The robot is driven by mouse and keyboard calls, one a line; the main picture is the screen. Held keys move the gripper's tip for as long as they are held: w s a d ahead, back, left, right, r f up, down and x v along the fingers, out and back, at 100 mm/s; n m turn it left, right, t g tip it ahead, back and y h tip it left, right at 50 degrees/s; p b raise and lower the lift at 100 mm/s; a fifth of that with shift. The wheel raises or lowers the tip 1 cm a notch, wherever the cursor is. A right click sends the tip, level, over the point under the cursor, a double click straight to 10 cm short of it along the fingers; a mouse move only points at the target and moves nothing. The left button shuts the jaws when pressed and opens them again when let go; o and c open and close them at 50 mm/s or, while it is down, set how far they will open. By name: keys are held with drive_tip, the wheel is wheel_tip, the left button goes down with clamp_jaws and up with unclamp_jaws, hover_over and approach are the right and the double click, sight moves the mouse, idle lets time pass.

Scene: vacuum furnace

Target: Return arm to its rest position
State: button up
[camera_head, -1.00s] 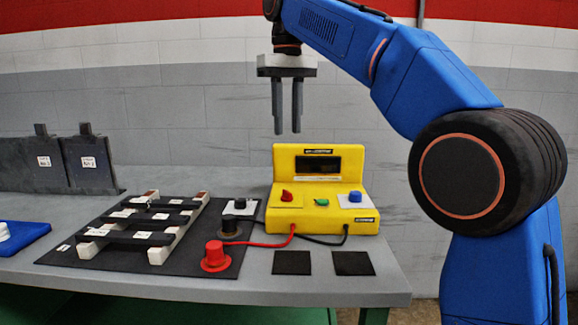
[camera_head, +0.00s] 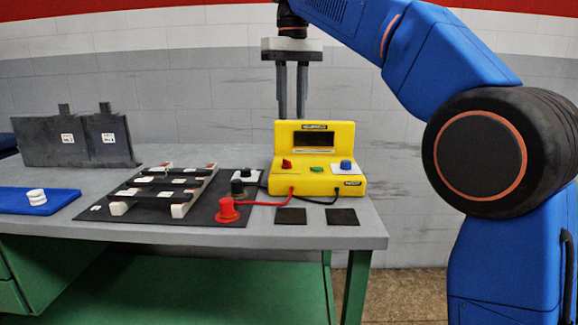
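My blue arm arches in from the right side of the head view. My gripper (camera_head: 291,92) points down, with its two grey fingers apart and nothing between them. From this view it appears above and behind the yellow meter box (camera_head: 316,171), with the lower fingertips close to the top edge of the box in the picture. The box has a dark display and red, green and blue controls on its front.
The grey table (camera_head: 300,235) holds a black mat (camera_head: 110,211) with a rack of dark bars (camera_head: 156,191). A red terminal (camera_head: 227,210) and a black terminal (camera_head: 238,188) stand beside it, wired to the box. Two black squares (camera_head: 291,216) and dark plates (camera_head: 76,138) also lie or stand there.

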drive_tip(key=s+d+f+m+t, duration=0.1)
drive_tip(key=s+d+f, duration=0.5)
drive_tip(key=d, duration=0.3)
drive_tip(key=s+d+f+m+t, duration=0.1)
drive_tip(key=s+d+f+m, duration=0.1)
drive_tip(key=s+d+f, duration=0.65)
drive_tip(key=s+d+f+m+t, duration=0.1)
drive_tip(key=s+d+f, duration=0.2)
drive_tip(key=s+f, duration=0.2)
drive_tip(key=s+d+f+t, duration=0.1)
drive_tip(key=s+d+f, duration=0.3)
drive_tip(key=f, duration=0.6)
drive_tip(key=s+d+f+m, duration=0.1)
drive_tip(key=s+d+f, duration=0.2)
drive_tip(key=s+f, duration=0.3)
wheel_tip(320, 180, down, 2)
drive_tip(key=shift+s+d+f+m+t, duration=0.15)
drive_tip(key=shift+d+m+t, duration=0.15)
drive_tip(key=shift+d+t, duration=0.1)
